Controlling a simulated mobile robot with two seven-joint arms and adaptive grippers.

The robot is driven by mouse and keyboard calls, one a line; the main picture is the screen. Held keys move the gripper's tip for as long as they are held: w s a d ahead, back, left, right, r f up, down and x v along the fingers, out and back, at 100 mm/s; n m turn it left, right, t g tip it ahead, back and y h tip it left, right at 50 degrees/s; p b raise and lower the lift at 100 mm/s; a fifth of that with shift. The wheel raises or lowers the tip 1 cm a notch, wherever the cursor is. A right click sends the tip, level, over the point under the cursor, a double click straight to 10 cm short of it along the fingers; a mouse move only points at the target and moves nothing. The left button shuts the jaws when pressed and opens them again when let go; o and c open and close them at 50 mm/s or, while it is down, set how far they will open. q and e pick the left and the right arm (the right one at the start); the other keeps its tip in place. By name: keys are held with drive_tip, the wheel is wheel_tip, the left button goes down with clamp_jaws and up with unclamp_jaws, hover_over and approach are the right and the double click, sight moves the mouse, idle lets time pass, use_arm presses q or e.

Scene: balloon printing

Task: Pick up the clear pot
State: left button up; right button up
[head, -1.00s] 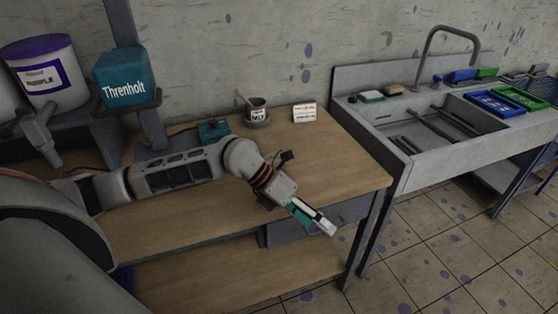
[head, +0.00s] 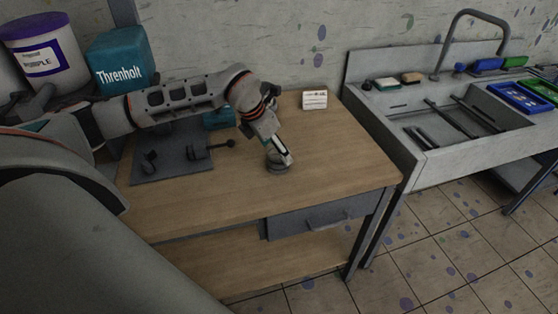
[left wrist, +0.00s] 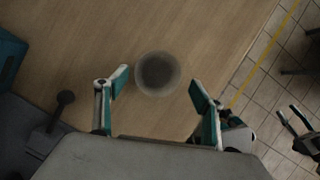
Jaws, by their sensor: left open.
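The clear pot (left wrist: 158,73) is a small, round, greyish see-through vessel on the wooden table, seen from above in the left wrist view. In the head view the pot (head: 277,164) shows just under my left fingertips, partly covered by them. My left gripper (left wrist: 160,86) is open and empty, pointing down, with one finger to each side of the pot and a gap to both. In the head view my left gripper (head: 281,150) is above the table's middle. A jaw-like part at the right edge of the left wrist view may be my right gripper (left wrist: 302,128); its state is unclear.
The wooden table (head: 230,205) is clear in front of the pot. A dark grey mat (head: 172,170) with small black parts lies to the left. A white card (head: 315,99) stands behind, a teal Threnholt box (head: 121,62) back left. A sink (head: 445,135) stands right.

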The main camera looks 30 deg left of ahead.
use_arm(q)
drive_tip(key=shift+w+f, duration=0.15)
drive_tip(key=shift+f, duration=0.3)
drive_tip(key=b+x, duration=0.3)
drive_tip(key=shift+a+f, duration=0.2)
drive_tip(key=shift+w+f, duration=0.2)
drive_tip(key=shift+f, duration=0.05)
drive_tip(key=shift+r, duration=0.15)
use_arm(e)
drive_tip(key=shift+w+a+f+y, duration=0.35)
drive_tip(key=shift+w+a, duration=0.2)
drive_tip(key=shift+a, duration=0.2)
use_arm(q)
drive_tip(key=c, duration=1)
use_arm(e)
drive_tip(key=shift+f, duration=0.1)
